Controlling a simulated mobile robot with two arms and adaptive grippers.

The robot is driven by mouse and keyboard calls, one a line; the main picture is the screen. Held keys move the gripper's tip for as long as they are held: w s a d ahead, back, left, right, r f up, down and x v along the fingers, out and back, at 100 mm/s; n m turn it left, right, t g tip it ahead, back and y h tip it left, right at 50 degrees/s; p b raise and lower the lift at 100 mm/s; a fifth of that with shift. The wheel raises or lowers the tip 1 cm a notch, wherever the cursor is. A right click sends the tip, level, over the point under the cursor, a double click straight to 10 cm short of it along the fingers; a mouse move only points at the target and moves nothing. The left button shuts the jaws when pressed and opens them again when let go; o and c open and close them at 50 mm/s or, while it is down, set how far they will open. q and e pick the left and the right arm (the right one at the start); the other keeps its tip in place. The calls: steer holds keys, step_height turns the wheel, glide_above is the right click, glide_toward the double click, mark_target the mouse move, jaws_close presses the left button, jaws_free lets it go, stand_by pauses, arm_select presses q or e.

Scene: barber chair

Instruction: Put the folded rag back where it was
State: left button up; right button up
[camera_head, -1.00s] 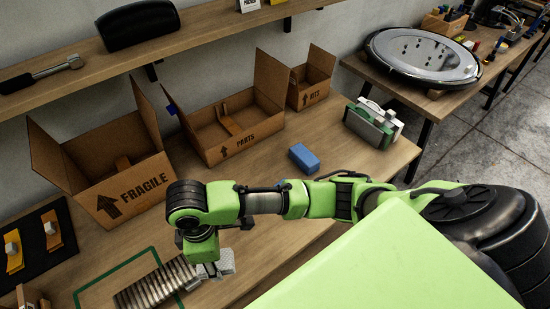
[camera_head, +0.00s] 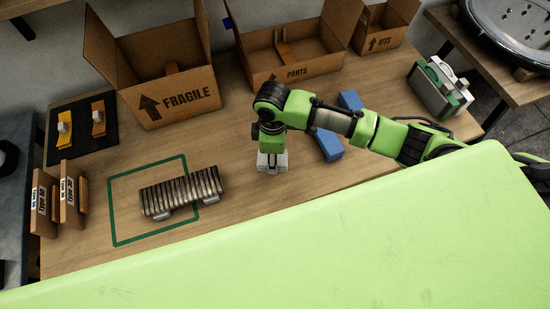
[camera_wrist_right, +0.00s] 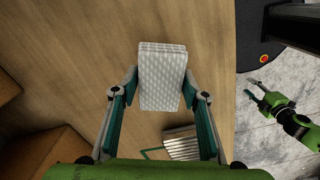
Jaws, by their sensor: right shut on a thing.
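The folded rag, pale grey and textured, sits between the two fingers of my right gripper (camera_wrist_right: 162,92) in the right wrist view. The rag (camera_wrist_right: 162,70) also shows in the head view (camera_head: 282,161), under my right gripper (camera_head: 270,150), right of the ribbed metal piece. I cannot tell whether it touches the table. My left gripper (camera_wrist_right: 258,93) shows only in the right wrist view, off to the right over the grey floor, its fingers apart and empty.
A ribbed metal piece (camera_head: 182,191) lies partly over a green outlined square (camera_head: 115,220) on the wooden table. Blue blocks (camera_head: 327,146) lie right of my gripper. Cardboard boxes labelled FRAGILE (camera_head: 175,97) and PARTS (camera_head: 292,72) stand behind. Table between ribbed piece and rag is clear.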

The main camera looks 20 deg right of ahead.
steer(key=shift+w+d+f, duration=0.3)
steer(key=shift+w+f, duration=0.05)
steer(key=shift+f, duration=0.2)
step_height(320, 180, down, 3)
steer(key=shift+w+d+f, duration=0.1)
steer(key=shift+f, duration=0.1)
arm_select(q)
steer(key=shift+r, duration=0.1)
arm_select(e)
steer(key=o, duration=1)
steer(key=shift+f, duration=0.15)
step_height(320, 180, up, 12)
steer(key=shift+r, duration=0.2)
arm_select(q)
steer(key=shift+f, duration=0.3)
